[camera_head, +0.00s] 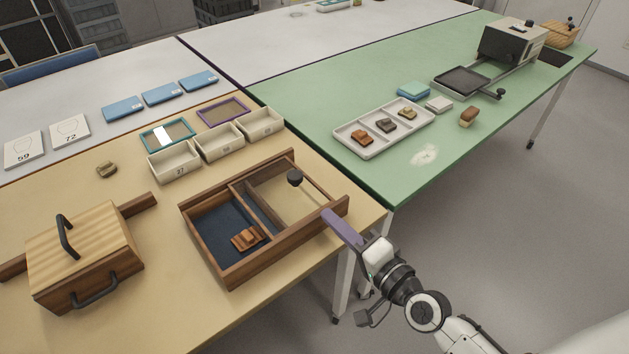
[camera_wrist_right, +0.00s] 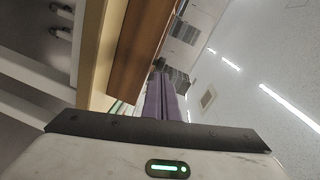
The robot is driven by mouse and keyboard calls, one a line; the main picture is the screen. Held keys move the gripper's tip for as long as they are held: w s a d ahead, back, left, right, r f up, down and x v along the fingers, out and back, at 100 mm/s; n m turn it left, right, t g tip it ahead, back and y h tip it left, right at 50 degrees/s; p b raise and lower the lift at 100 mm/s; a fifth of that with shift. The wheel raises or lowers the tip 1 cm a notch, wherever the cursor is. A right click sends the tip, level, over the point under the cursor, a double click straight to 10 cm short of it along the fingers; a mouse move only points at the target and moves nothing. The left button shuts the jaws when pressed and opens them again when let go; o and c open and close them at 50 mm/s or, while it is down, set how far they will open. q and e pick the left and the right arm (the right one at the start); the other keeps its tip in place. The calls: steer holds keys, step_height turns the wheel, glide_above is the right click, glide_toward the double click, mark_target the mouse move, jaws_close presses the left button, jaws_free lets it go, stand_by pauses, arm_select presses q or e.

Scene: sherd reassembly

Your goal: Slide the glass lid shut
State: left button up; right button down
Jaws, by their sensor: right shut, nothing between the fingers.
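A wooden case (camera_head: 232,274) stands on the tan table. Its left part is open, with a dark blue lining (camera_head: 212,228) and a brown sherd (camera_head: 246,239) lying on it. The clear glass lid is hard to make out; it seems to lie over the right part, by a round black knob (camera_head: 294,179). My right gripper (camera_head: 327,214) is shut and empty, its purple fingers at the case's right end; I cannot tell whether they touch it. The fingers also show in the wrist view (camera_wrist_right: 165,98), beside brown wood (camera_wrist_right: 142,50). My left gripper is out of view.
A wooden box (camera_head: 85,255) with black handles stands at left. Cream trays (camera_head: 174,164), framed trays (camera_head: 166,136) and a small sherd (camera_head: 107,169) lie behind the case. The green table (camera_head: 330,100) holds a tray of sherds (camera_head: 363,153). Open floor lies right of the tan table.

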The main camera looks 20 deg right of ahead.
mark_target(314, 190)
steer(key=d+m+h, duration=0.1)
steer(key=w+d+m+t+h, duration=0.1)
steer(key=d, duration=0.1)
steer(key=w+d+m, duration=0.1)
steer(key=d+m, duration=0.1)
steer(key=shift+t+h, duration=0.3)
steer(key=shift+h, duration=0.1)
steer(key=shift+w+r, duration=0.1)
steer(key=shift+w, duration=0.3)
steer(key=w, duration=0.5)
steer(key=w+a, duration=0.1)
steer(key=w, duration=0.2)
steer(key=shift+w, duration=0.1)
steer(key=a, duration=0.1)
steer(key=w+a, duration=0.1)
steer(key=a, duration=0.1)
steer(key=shift+f+p, duration=0.2)
steer(key=shift+p, duration=0.15)
steer(key=shift+w+a+f, duration=0.1)
steer(key=shift+a, duration=0.45)
